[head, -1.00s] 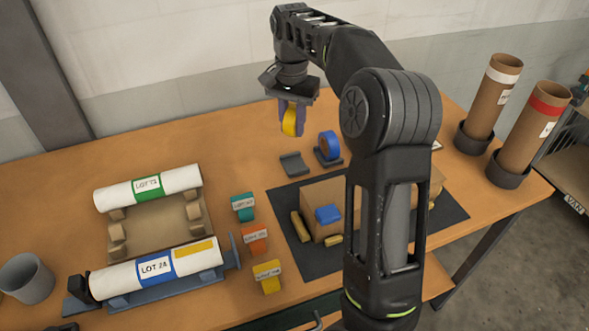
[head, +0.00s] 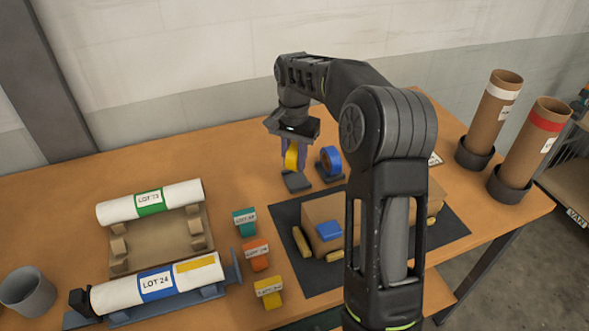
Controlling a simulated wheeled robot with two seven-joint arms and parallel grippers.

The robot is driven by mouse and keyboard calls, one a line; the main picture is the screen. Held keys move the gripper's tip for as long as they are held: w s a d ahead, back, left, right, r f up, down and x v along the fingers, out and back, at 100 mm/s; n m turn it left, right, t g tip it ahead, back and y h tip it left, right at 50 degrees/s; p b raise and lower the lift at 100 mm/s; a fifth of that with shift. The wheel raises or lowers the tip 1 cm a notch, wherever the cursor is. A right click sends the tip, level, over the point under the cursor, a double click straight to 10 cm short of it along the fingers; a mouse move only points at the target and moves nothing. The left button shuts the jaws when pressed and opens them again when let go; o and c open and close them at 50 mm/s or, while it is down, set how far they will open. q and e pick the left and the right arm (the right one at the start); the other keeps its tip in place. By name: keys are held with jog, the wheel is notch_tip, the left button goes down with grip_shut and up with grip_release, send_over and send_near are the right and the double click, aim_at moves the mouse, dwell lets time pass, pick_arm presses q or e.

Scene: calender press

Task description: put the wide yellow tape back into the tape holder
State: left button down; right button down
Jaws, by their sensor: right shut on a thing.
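The wide yellow tape (head: 291,156) is upright between the fingers of my right gripper (head: 293,153), which is shut on it. The tape is right above the empty grey cradle of the tape holder (head: 297,184); I cannot tell whether it touches the cradle. The blue tape (head: 330,161) stands upright in the other grey cradle (head: 330,177), just to the right. My left gripper is not in view.
A box with a blue block (head: 328,230) stands on a dark mat (head: 286,222) in front. Teal, orange (head: 256,254) and yellow tags stand left of the mat. Two white rolls (head: 150,201) lie further left. Cardboard tubes (head: 494,113) stand at the right.

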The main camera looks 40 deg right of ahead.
aim_at(294, 184)
jog(key=shift+f, duration=1.9)
jog(key=shift+f, duration=0.55)
jog(key=shift+s, duration=0.1)
